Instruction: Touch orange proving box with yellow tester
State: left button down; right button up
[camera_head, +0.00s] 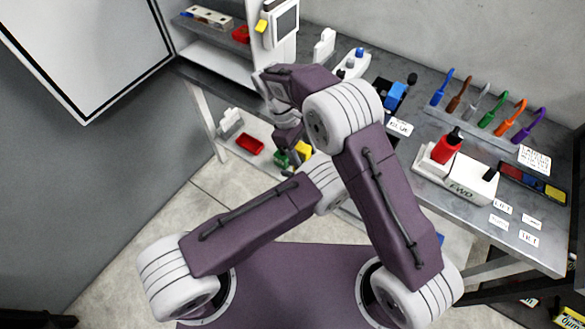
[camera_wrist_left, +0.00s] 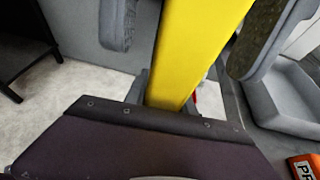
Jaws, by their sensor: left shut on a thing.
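In the left wrist view, the yellow tester (camera_wrist_left: 200,50) is a long flat yellow bar between the two dark fingers of my left gripper (camera_wrist_left: 186,35). The gripper is shut on it. The orange proving box (camera_wrist_left: 305,167) shows only as a corner with white lettering at the lower right of that view, apart from the visible part of the tester. In the head view my left gripper (camera_head: 288,143) is small and partly covered by arm links, over the lower shelf area. I cannot make out the orange box there. My right gripper cannot be made out.
A grey bench holds a row of coloured hooked tools (camera_head: 490,112), a white fixture with a red part (camera_head: 446,147) and small white labels. A screen device (camera_head: 286,22) stands at the back. A red box (camera_head: 250,145) is on the lower shelf.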

jog(key=v, duration=1)
jog(key=shift+r, duration=0.3)
jog(key=shift+a, duration=0.1)
jog(key=shift+w, duration=0.1)
